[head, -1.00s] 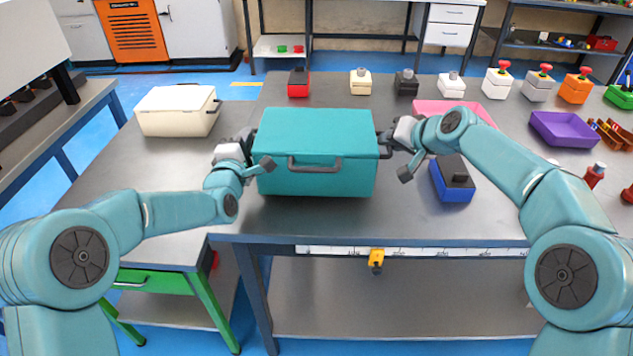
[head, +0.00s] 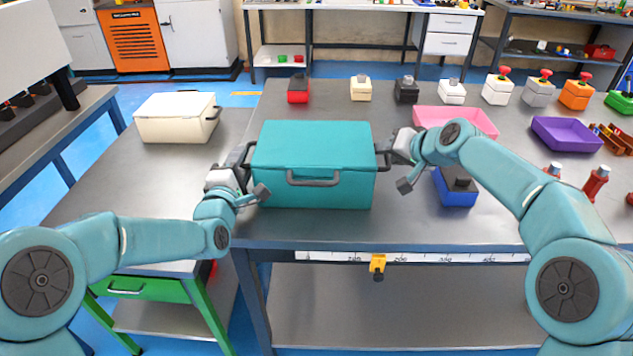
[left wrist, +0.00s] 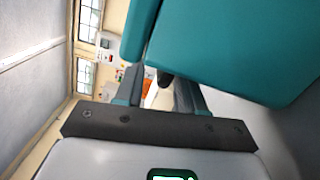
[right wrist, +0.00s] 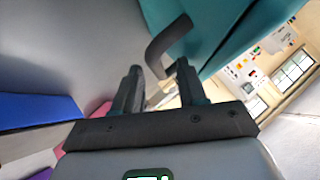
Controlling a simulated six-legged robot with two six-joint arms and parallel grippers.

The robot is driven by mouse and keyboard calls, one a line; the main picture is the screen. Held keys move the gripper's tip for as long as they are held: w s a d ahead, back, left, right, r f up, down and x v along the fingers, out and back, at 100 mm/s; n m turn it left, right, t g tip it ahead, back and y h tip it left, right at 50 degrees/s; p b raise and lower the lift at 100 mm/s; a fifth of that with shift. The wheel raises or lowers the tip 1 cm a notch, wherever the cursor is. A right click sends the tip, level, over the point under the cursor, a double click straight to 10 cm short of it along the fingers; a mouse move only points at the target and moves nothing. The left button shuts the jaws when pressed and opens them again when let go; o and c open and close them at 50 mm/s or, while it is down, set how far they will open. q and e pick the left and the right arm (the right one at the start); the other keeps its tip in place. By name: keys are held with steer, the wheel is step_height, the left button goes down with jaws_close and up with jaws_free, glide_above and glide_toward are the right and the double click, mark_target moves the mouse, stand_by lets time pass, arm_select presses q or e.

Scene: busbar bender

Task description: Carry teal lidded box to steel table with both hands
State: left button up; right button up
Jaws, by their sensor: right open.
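The teal lidded box (head: 313,165) stands closed on a grey-topped table (head: 400,228), with a dark handle on its front and one on each side. A second grey-topped table (head: 95,185) with a green drawer adjoins on the left; I cannot tell which one the task calls steel. My left gripper (head: 238,172) is at the box's left handle, its fingers apart with a dark handle part between them in the left wrist view (left wrist: 160,88). My right gripper (head: 391,148) is open at the right handle (right wrist: 168,45); the handle's end reaches between its fingertips.
A cream box (head: 177,118) stands on the left table. A blue block (head: 455,190) with a dark top sits close to my right gripper. A pink tray (head: 455,120), a purple tray (head: 566,133) and several button boxes stand behind and right. The front edge carries a ruler (head: 420,258).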

arm_select(q)
steer(key=s, duration=0.7)
steer(key=shift+a, duration=0.25)
steer(key=shift+s, duration=0.15)
arm_select(e)
steer(key=shift+s+d+r, duration=0.2)
steer(key=v, duration=1.1)
steer(key=shift+r, duration=0.2)
arm_select(q)
steer(key=shift+f, duration=0.1)
arm_select(e)
steer(key=shift+s+d, duration=0.1)
steer(key=shift+s, duration=0.05)
